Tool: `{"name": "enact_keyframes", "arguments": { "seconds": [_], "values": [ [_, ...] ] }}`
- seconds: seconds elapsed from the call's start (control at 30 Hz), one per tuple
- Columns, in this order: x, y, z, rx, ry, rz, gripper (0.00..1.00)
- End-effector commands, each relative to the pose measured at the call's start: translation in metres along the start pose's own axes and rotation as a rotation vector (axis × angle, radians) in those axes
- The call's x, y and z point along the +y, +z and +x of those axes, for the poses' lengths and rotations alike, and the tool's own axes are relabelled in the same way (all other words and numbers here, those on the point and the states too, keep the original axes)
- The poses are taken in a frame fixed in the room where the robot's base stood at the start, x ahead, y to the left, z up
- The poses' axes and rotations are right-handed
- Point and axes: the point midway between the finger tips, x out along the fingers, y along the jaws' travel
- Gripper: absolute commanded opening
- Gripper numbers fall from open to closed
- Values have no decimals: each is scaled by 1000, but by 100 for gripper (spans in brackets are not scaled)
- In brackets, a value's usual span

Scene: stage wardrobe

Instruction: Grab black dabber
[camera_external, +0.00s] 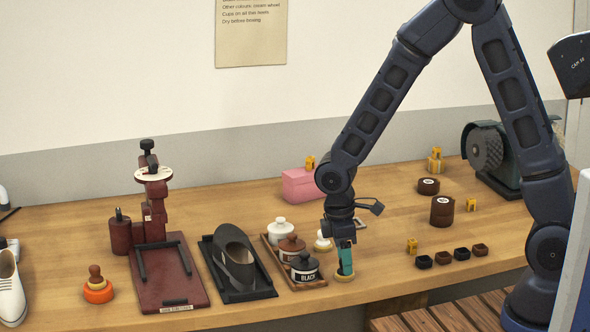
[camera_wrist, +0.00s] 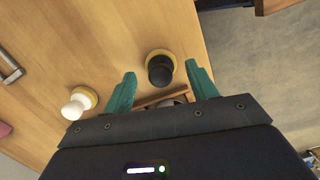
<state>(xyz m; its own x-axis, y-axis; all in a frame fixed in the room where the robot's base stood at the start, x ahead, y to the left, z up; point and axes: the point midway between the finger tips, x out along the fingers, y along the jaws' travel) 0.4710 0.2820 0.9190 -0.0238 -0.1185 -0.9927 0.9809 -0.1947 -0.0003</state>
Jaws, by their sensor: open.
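The black dabber (camera_wrist: 160,69) has a dark round knob on a yellow base and stands on the wooden table. In the wrist view it lies between the tips of my open teal fingers (camera_wrist: 161,72). In the external view my gripper (camera_external: 345,268) points down right over it; only its yellow base (camera_external: 344,279) shows clearly below the fingers, and the knob is mostly hidden. Whether the fingers touch it, I cannot tell. A white dabber (camera_external: 322,241) stands just behind; it also shows in the wrist view (camera_wrist: 79,102).
A wooden tray (camera_external: 317,284) with white, brown and black lidded jars is close on the left of my gripper. A black shoe stand (camera_external: 237,265) is further left. Small dark cups (camera_external: 461,254) stand to the right. The table's front edge is close.

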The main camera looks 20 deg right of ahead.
Motion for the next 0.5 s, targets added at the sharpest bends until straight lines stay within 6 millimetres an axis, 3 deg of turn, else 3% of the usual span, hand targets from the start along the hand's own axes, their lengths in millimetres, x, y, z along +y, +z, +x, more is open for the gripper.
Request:
{"name": "enact_keyframes", "arguments": {
  "seconds": [0.13,0.4,0.43,0.5],
  "values": [
    [0,0,14,-1,0,0,58],
    [0,0,16,0,0,0,58],
    [0,0,16,0,0,0,56],
    [0,0,16,0,0,0,42]
  ]
}}
